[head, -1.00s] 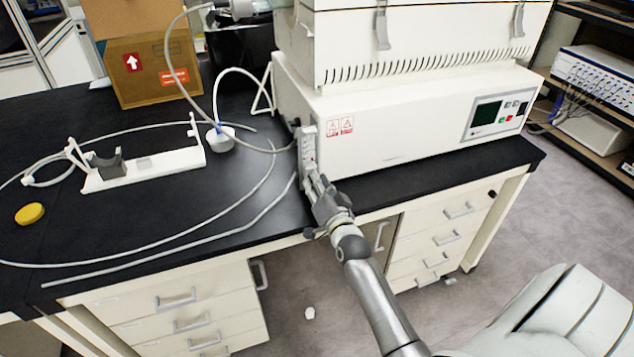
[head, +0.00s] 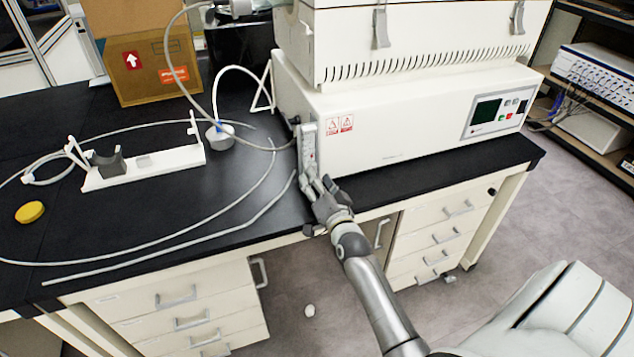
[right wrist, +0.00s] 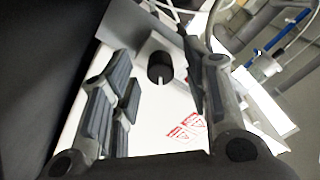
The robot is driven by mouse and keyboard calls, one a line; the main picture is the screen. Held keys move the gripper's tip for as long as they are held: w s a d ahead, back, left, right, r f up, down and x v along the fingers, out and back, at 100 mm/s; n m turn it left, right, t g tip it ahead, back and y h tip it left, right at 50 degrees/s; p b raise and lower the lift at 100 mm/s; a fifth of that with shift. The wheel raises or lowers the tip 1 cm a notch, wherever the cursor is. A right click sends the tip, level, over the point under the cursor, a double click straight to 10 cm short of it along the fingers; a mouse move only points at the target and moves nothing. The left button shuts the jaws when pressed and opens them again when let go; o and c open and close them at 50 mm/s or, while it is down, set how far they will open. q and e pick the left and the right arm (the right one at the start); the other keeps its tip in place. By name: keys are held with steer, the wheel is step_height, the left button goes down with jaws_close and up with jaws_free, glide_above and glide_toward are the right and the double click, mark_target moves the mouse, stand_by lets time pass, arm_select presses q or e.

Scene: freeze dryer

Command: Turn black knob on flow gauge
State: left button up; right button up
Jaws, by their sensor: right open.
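The flow gauge (head: 308,145) is a slim, upright grey piece at the left front corner of the white freeze dryer (head: 400,130). Its black knob (right wrist: 160,68) shows in the right wrist view as a short dark cylinder with a pale mark. My right gripper (head: 318,186) is just in front of the gauge's lower part. In the right wrist view my right gripper (right wrist: 165,88) is open, with the knob seen between its fingers and a visible gap on each side. In the head view the knob is too small to make out. My left gripper is not in view.
Red warning labels (head: 339,125) are on the dryer's front. Tubes (head: 250,222) loop across the black bench (head: 110,220). A white holder (head: 150,165), a yellow cap (head: 30,212) and a cardboard box (head: 150,65) stand left. A small white object (head: 309,311) is on the floor.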

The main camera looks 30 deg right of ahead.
steer(key=v, duration=1.2)
stand_by(0.3)
steer(key=s+a+f+n+g+y, duration=0.1)
steer(key=s+a+f+n+g, duration=0.2)
steer(key=f, duration=0.9)
steer(key=s+a+f+n+g+y, duration=0.2)
steer(key=s+a+f, duration=0.25)
steer(key=f, duration=0.65)
steer(key=s+a+f+n+g+y, duration=0.1)
steer(key=s+a+f+n+g, duration=0.2)
steer(key=f, duration=0.9)
steer(key=s+f+n+g, duration=0.2)
steer(key=s+f, duration=0.3)
steer(key=s, duration=0.5)
steer(key=s+f+n+g, duration=0.2)
steer(key=s+f, duration=0.3)
steer(key=s, duration=0.5)
steer(key=s+f+n+g, duration=0.1)
steer(key=s+f+g, duration=0.3)
steer(key=s, duration=0.6)
step_height(320, 180, down, 2)
steer(key=shift+a+f+n, duration=0.1)
steer(key=shift+a+n, duration=0.2)
steer(key=shift+n, duration=0.1)
steer(key=shift+s, duration=0.1)
steer(key=shift+c, duration=0.3)
